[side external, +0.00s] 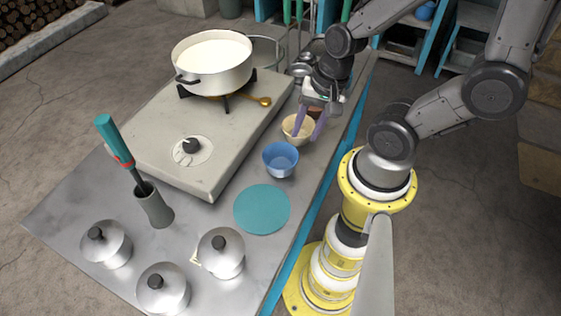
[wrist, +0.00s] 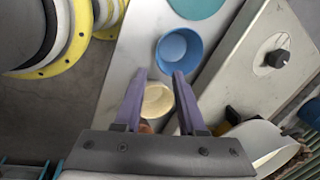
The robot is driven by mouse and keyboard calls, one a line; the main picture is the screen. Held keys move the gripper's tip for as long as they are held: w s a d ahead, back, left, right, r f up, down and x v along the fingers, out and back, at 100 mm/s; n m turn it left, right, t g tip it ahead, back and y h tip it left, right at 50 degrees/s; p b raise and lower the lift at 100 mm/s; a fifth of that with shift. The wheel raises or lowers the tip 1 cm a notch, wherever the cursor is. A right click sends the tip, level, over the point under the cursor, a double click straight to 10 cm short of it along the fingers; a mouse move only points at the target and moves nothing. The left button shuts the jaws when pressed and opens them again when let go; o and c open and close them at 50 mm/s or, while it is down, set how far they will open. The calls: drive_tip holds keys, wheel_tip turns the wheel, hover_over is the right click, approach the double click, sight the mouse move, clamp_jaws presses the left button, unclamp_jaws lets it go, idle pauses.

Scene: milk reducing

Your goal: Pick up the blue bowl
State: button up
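The blue bowl (side external: 280,159) stands upright on the metal table, between the stove's right edge and the teal disc. It also shows in the wrist view (wrist: 179,50), beyond my fingertips, and looks empty. My gripper (side external: 308,134) has its two purple fingers spread apart, over a cream bowl (side external: 291,130) behind the blue one. In the wrist view the cream bowl (wrist: 157,101) shows between the open fingers (wrist: 160,76). I cannot tell whether the fingers touch the cream bowl. Nothing blocks the blue bowl in either view.
A teal disc (side external: 262,209) lies in front of the blue bowl. The stove (side external: 180,140) with a white pot of milk (side external: 213,75) stands to the left. A gold spoon (side external: 262,101) rests on the stove. Several lidded metal pots and a holder (side external: 154,207) stand at the front left.

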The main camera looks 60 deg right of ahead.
sight(297, 156)
drive_tip(key=x, duration=0.4)
drive_tip(key=shift+w+f, duration=0.1)
drive_tip(key=shift+f, duration=0.3)
drive_tip(key=shift+s+x, duration=0.15)
drive_tip(key=shift+x, duration=0.65)
drive_tip(key=shift+s+x, duration=0.2)
drive_tip(key=shift+x, duration=1.65)
drive_tip(key=shift+w+a, duration=0.1)
drive_tip(key=shift+a, duration=0.05)
drive_tip(key=shift+c, duration=0.3)
clamp_jaws()
